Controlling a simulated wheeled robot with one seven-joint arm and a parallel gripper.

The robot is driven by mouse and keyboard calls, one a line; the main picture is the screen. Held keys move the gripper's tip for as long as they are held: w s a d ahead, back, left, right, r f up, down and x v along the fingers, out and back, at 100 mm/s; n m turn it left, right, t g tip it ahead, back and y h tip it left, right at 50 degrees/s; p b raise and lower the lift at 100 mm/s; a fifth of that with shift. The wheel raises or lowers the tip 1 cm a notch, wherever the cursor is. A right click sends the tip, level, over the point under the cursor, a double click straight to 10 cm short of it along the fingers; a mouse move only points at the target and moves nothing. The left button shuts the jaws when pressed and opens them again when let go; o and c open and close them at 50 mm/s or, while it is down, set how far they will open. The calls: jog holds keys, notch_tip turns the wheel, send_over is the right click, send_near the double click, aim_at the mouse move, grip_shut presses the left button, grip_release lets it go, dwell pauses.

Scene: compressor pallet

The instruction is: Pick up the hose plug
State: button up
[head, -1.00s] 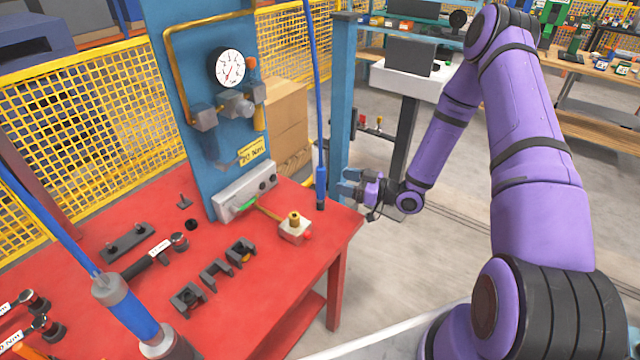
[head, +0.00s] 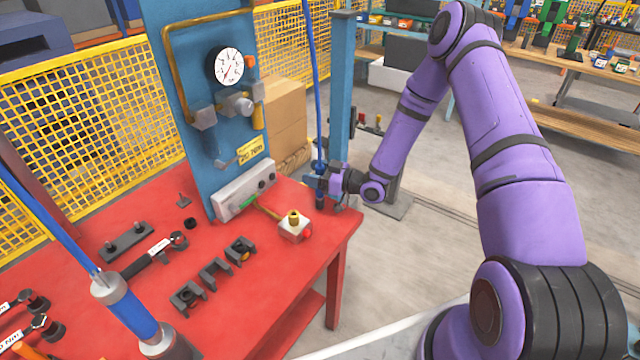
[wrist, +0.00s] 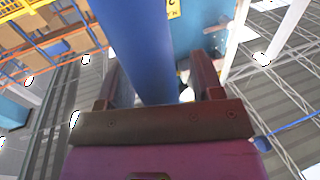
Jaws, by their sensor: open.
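The hose plug (head: 319,166) is a blue cylinder with a dark lower end, hanging upright on a blue hose (head: 312,80) near the right edge of the red table. My gripper (head: 319,184) is open and around the plug, reaching in from the right. It hides the plug's middle in the head view. In the wrist view the blue plug (wrist: 140,45) runs between the two fingers of my gripper (wrist: 158,80). It looks closer to the left finger; whether it touches either finger cannot be told.
A blue panel (head: 180,60) with a gauge (head: 229,67) stands left of the plug. A small block with a brass fitting (head: 294,227) sits on the red table (head: 270,270). A blue post (head: 341,90) rises behind my gripper. Black brackets (head: 215,272) lie in front.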

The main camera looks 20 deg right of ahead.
jog(key=c, duration=1.1)
jog(key=shift+r, duration=0.1)
